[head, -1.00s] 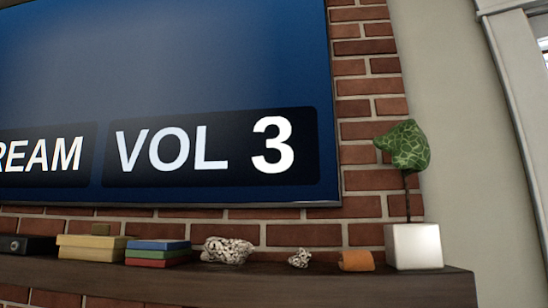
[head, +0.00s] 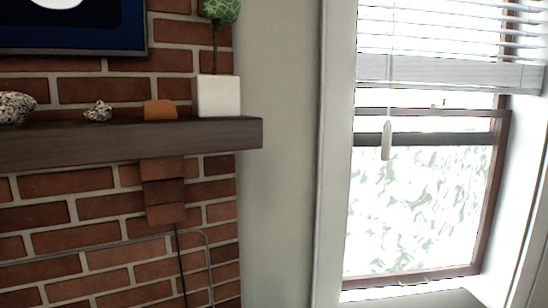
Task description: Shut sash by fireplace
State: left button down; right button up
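The sash window (head: 424,205) stands at the right in the head view, past the brick fireplace wall (head: 90,210). Its brown-framed lower sash has patterned glass, and its bottom rail (head: 415,279) sits a little above the sill, with a bright strip below it. A white blind (head: 450,72) covers the upper part of the window. A pull cord with a pale tassel (head: 387,140) hangs in front of the sash. Neither of my grippers shows in the view.
A dark wood mantel (head: 150,142) juts out at the left, bearing a white planter (head: 218,96), an orange object (head: 160,109) and speckled stones (head: 97,111). A bare pale wall (head: 278,190) lies between fireplace and window.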

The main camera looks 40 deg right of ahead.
aim_at(405, 279)
jog(key=z, duration=2.2)
jog(key=i+l+z, duration=0.25)
jog(key=l+z, duration=0.15)
jog(key=i+l+z, duration=0.65)
jog(key=l+z, duration=0.15)
jog(key=i+l+z, duration=0.2)
jog(key=i+z, duration=0.2)
jog(key=i+u, duration=0.25)
jog(key=i+l+u, duration=0.25)
jog(key=i+u, duration=0.15)
jog(key=u, duration=0.35)
jog(key=i+u, duration=0.15)
jog(key=u, duration=0.35)
jog(key=i+u, duration=0.15)
jog(key=u, duration=0.3)
jog(key=i+l+u, duration=0.1)
jog(key=u, duration=0.4)
jog(key=l, duration=0.1)
